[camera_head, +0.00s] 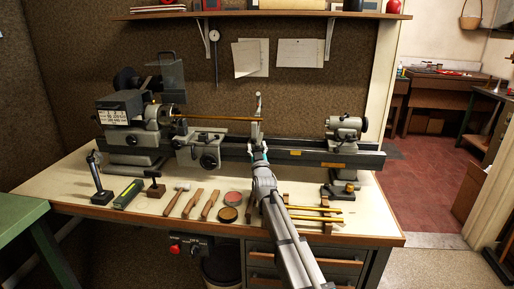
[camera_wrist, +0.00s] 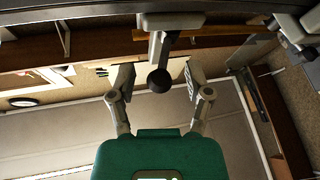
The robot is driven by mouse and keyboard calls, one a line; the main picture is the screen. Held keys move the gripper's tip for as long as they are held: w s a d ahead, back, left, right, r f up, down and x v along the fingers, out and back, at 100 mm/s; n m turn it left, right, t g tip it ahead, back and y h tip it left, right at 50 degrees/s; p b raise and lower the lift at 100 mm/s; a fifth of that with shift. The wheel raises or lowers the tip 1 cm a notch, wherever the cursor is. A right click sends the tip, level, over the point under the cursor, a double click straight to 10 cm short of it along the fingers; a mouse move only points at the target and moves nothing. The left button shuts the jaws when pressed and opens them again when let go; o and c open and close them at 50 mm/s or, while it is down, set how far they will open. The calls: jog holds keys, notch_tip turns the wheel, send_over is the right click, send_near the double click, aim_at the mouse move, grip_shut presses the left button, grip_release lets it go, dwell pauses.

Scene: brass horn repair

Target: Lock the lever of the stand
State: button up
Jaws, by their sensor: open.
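The upright grey stand (camera_head: 258,118) rises from the lathe bed at the middle of the head view. In the wrist view, a grey lever arm (camera_wrist: 157,48) with a dark ball knob (camera_wrist: 159,80) hangs from the grey part at the top; I take it for the stand's lever. My gripper (camera_head: 258,150) is at the front of the bed, just below the stand. In the wrist view my gripper (camera_wrist: 157,82) is open, with one finger on each side of the knob and visible gaps between. The lever is too small to make out in the head view.
The lathe bed (camera_head: 300,155) runs across the bench (camera_head: 150,205). A thin brass rod (camera_head: 215,118) reaches from the chuck to the stand. Mallets (camera_head: 195,203), round tins (camera_head: 228,214) and brass tubes (camera_head: 315,214) lie on the bench front near my arm. A shelf (camera_head: 260,14) hangs above.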

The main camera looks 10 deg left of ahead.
grip_shut()
jog(key=shift+w+d+n+g+y, duration=0.1)
jog(key=shift+d+n+g+y, duration=0.15)
jog(key=shift+y, duration=0.3)
jog(key=shift+w+n+g+y, duration=0.15)
jog(key=shift+n+y, duration=0.2)
jog(key=shift+y, duration=0.25)
jog(key=shift+d+n+g+y, duration=0.2)
jog(key=shift+n+y, duration=0.1)
jog(key=shift+y, duration=0.25)
grip_release()
